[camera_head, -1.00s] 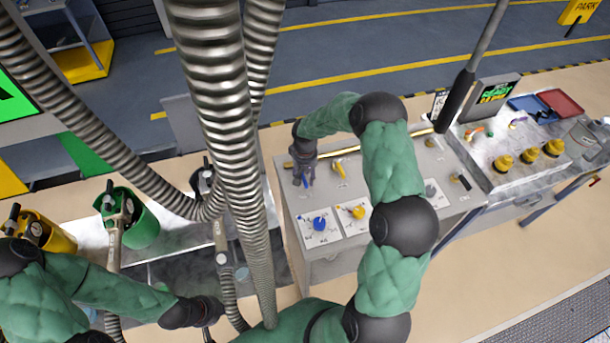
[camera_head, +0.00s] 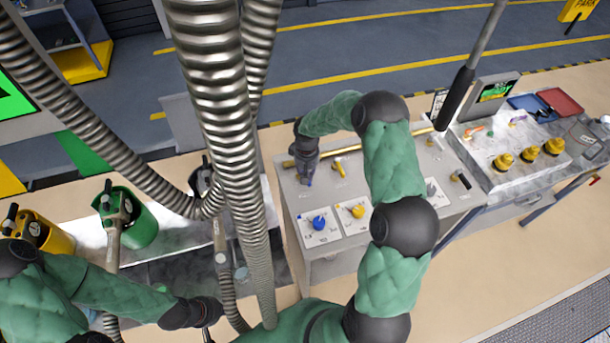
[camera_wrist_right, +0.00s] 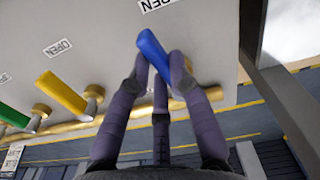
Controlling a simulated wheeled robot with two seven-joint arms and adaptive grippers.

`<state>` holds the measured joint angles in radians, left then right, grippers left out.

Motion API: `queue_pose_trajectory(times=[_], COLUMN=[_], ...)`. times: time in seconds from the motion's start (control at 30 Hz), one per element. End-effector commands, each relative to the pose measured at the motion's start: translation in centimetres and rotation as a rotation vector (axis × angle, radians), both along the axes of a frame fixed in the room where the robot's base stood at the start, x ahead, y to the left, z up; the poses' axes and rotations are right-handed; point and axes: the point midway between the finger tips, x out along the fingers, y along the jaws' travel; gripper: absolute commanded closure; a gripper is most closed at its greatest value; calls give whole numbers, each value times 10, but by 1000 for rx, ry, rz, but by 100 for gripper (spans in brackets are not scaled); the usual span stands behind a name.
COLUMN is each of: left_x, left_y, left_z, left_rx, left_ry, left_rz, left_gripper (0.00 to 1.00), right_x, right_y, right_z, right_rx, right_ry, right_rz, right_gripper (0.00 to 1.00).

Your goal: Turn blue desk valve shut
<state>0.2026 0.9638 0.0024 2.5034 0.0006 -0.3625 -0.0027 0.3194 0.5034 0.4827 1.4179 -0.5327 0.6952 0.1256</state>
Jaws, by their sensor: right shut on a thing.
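The blue desk valve's handle (camera_wrist_right: 153,52) sits between the fingers of my right gripper (camera_wrist_right: 159,68) in the right wrist view. The fingers are shut on it, and the handle lies slanted with its far end toward an OPEN label (camera_wrist_right: 157,3). Its base is hidden behind the fingers. In the head view my right gripper (camera_head: 306,170) is at the back left of the desk panel, with a small tip of the blue handle (camera_head: 309,183) showing below it. My left gripper (camera_head: 207,313) hangs at the lower left, away from the desk; its fingers are unclear.
A yellow handle (camera_wrist_right: 63,95) and a green handle (camera_wrist_right: 14,116) stand beside the blue one along a brass pipe (camera_wrist_right: 60,131). Blue (camera_head: 319,223) and yellow (camera_head: 358,211) knobs sit nearer on the panel. Hanging hoses (camera_head: 225,110) cross the head view's left half.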

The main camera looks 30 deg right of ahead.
Motion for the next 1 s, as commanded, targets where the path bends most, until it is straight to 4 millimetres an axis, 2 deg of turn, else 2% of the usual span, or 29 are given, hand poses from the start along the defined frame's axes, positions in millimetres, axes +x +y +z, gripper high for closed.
queue_pose_trajectory(times=[0.47,1.0], left_x=[0,0], left_y=[0,0], left_z=[-11,-17], left_rx=[0,0], left_ry=[0,0], left_rz=[0,0], left_gripper=[100,100], right_x=[5,20], right_y=[-18,-32], right_z=[0,0], right_rx=[0,-2], right_ry=[1,0], right_rz=[443,953], right_gripper=[100,100])
